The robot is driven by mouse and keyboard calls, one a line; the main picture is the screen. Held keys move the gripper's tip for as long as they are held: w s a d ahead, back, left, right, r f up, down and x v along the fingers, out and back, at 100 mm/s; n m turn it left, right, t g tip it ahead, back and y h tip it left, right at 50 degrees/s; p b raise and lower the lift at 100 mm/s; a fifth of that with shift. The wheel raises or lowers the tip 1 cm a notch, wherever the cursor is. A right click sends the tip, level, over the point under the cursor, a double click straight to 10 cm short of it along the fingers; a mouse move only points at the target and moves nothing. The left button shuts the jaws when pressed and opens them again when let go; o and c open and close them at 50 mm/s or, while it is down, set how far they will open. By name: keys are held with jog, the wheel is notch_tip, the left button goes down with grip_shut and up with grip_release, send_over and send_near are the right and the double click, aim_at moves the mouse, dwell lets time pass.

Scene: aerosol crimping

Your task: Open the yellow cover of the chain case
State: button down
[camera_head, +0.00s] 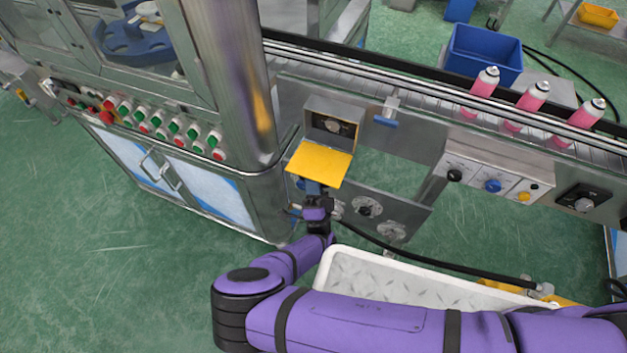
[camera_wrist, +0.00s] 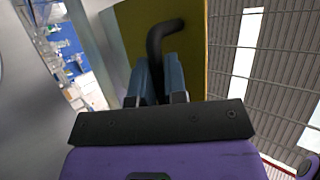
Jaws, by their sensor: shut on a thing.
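The yellow cover (camera_head: 319,165) is swung out and down from the front of the grey chain case (camera_head: 333,108). It lies nearly flat, and a dark round part shows inside the open case. My gripper (camera_head: 312,188) is at the cover's near edge, below and in front of the case. In the wrist view, my blue gripper fingers (camera_wrist: 162,80) are shut on a curved black handle (camera_wrist: 163,35) in front of the cover (camera_wrist: 196,50). The handle is hidden in the head view.
A conveyor with pink aerosol cans (camera_head: 530,97) runs behind. A control box (camera_head: 492,172) with knobs stands to the right, and a cabinet with a button panel (camera_head: 150,130) to the left. A white tray (camera_head: 400,278) lies below near my arm.

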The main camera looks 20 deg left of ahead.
jog(key=shift+w, duration=0.1)
jog(key=c, duration=1.2)
grip_release()
jog(key=shift+r, duration=0.15)
